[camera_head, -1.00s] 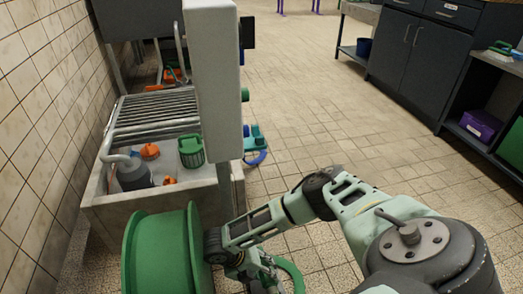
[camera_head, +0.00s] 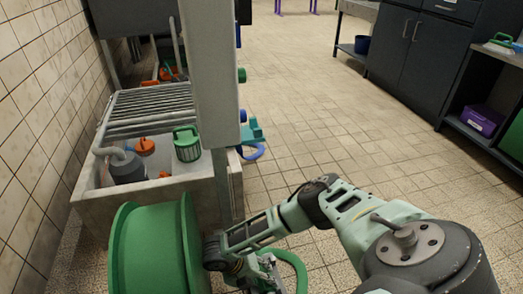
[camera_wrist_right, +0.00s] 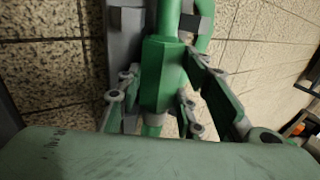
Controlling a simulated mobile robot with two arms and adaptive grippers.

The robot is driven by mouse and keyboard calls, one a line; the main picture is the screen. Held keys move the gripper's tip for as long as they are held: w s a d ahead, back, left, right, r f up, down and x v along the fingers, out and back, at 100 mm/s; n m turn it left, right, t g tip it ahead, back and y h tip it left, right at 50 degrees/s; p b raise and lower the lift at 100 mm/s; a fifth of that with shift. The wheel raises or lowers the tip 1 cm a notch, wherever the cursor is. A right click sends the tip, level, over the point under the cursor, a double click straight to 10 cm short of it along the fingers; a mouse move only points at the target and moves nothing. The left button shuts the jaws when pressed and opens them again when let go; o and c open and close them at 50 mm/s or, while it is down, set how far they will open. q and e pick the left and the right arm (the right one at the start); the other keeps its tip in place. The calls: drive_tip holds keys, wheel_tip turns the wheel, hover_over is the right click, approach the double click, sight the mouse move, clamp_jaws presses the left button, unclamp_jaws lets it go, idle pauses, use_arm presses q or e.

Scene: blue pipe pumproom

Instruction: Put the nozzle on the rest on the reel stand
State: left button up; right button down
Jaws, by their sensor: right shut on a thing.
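My right gripper (camera_head: 262,278) is low at the bottom of the head view, just right of the green reel (camera_head: 150,250). In the right wrist view its fingers (camera_wrist_right: 165,112) are closed around a green angular body, which I take for the nozzle (camera_wrist_right: 158,75). A green hose (camera_head: 296,268) curves beside the gripper in the head view. A dark grey upright part stands right behind the nozzle in the wrist view; I cannot tell whether they touch. The rest on the reel stand cannot be clearly made out. My left gripper is out of view.
A stone trough (camera_head: 85,193) with a metal grate (camera_head: 150,108), a green basket (camera_head: 187,145) and orange items lies beyond the reel. A pale column (camera_head: 212,80) rises beside it. Dark cabinets (camera_head: 410,50) stand right. The tiled floor (camera_head: 330,130) between is mostly clear.

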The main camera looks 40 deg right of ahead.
drive_tip(key=c, duration=1.1)
unclamp_jaws()
wheel_tip(320, 180, up, 10)
drive_tip(key=shift+r, duration=0.1)
